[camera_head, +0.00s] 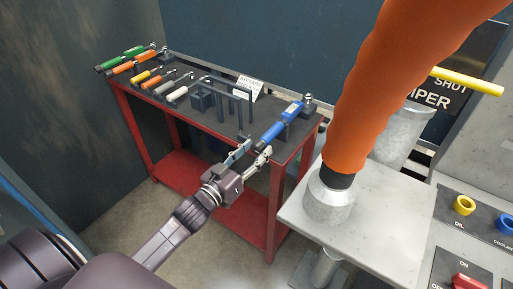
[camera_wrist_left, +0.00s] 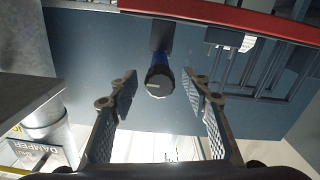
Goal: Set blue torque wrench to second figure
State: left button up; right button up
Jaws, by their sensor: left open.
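The blue torque wrench (camera_head: 281,123) lies at the right end of the red tool cart, held on a dark stand, its handle end pointing toward my left gripper. My left gripper (camera_head: 253,153) is open, just in front of that handle end at the cart's front edge. In the left wrist view, the round dark end of the wrench (camera_wrist_left: 159,83) with a light mark shows between the two spread fingers (camera_wrist_left: 160,82), with a gap on both sides. The figures on the wrench's scale cannot be read. My right gripper is not in view.
The red cart (camera_head: 272,215) also carries several green, orange, yellow and white-handled tools (camera_head: 130,58), a dark rack and a white sign (camera_head: 249,87). An orange hose (camera_head: 385,90) rises from a grey bench (camera_head: 385,200) at right. Coloured knobs sit on the far right panel.

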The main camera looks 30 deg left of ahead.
pick_arm(q)
jog(key=shift+w, duration=0.5)
jog(key=shift+c, duration=0.2)
jog(key=c, duration=1.1)
